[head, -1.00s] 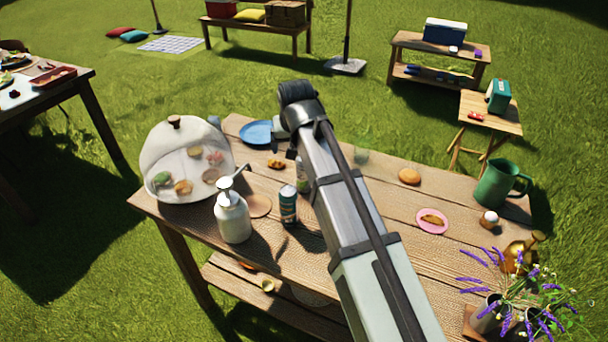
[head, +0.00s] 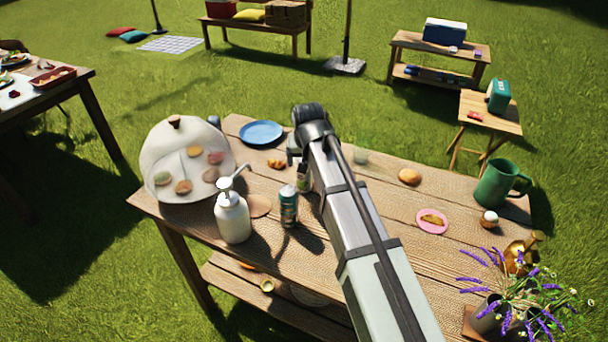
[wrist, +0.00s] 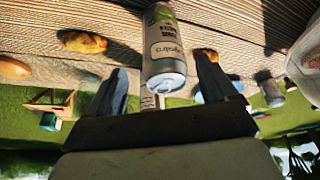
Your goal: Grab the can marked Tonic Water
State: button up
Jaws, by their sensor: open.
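My gripper (wrist: 160,92) is open and empty. In the head view my gripper is mostly hidden behind my wrist.
The white pump bottle (head: 232,218) and a clear dome (head: 160,160) over food stand left on the wooden table (head: 370,205). A blue plate (head: 261,132) lies at the back. A bun (head: 410,176), pink plate (head: 444,227) and green pitcher (head: 497,185) are right.

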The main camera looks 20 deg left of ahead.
jog(key=shift+a+x, duration=0.15)
jog(key=shift+x, duration=1.15)
jog(key=shift+a+x, duration=0.1)
jog(key=shift+x, duration=1.25)
jog(key=shift+s, duration=0.15)
jog(key=c, duration=1.3)
jog(key=shift+o, duration=0.2)
